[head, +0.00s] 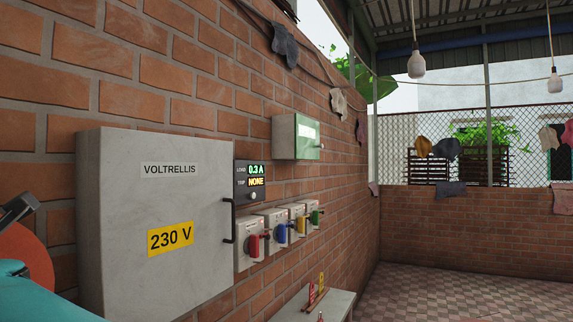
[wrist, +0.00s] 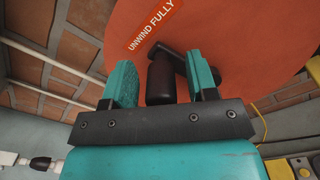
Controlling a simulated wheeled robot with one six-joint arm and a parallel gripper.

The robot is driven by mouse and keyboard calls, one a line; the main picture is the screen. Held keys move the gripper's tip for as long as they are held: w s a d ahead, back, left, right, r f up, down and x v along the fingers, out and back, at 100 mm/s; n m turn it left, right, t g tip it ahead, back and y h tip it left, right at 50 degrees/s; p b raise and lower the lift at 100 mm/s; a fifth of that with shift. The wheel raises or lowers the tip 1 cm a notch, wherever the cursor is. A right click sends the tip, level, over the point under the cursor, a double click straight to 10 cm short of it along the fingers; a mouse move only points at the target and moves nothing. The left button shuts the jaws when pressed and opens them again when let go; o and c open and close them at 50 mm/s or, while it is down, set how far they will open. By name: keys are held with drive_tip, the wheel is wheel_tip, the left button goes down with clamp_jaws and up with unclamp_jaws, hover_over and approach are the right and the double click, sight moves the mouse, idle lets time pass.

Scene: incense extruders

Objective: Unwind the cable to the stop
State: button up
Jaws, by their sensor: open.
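The reel is a large orange-red disc (wrist: 245,50) in the wrist view, with a label (wrist: 153,30) reading "UNWIND FULLY". A black crank handle (wrist: 161,82) stands out from it on a dark crank arm. My gripper (wrist: 160,70) is open, with its teal fingers on either side of the handle; a gap shows at the left, and I cannot tell whether the right finger touches. A yellow cable (wrist: 261,122) shows beside the disc's lower right edge. In the head view only part of the reel (head: 30,258) shows at the left edge; its handle is unclear there.
A grey cabinet (head: 150,270) marked "VOLTRELLIS" and "230 V" hangs on the brick wall. Right of it are a display (head: 249,181) reading 0.3 A and NONE, and several coloured switches. A low bench (head: 335,308) stands below. The tiled floor at right is clear.

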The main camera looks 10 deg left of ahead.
wheel_tip(320, 180, up, 9)
drive_tip(key=shift+f+p, duration=0.1)
drive_tip(key=shift+p, duration=0.5)
wheel_tip(320, 180, up, 11)
drive_tip(key=p, duration=0.9)
drive_tip(key=shift+f, duration=0.1)
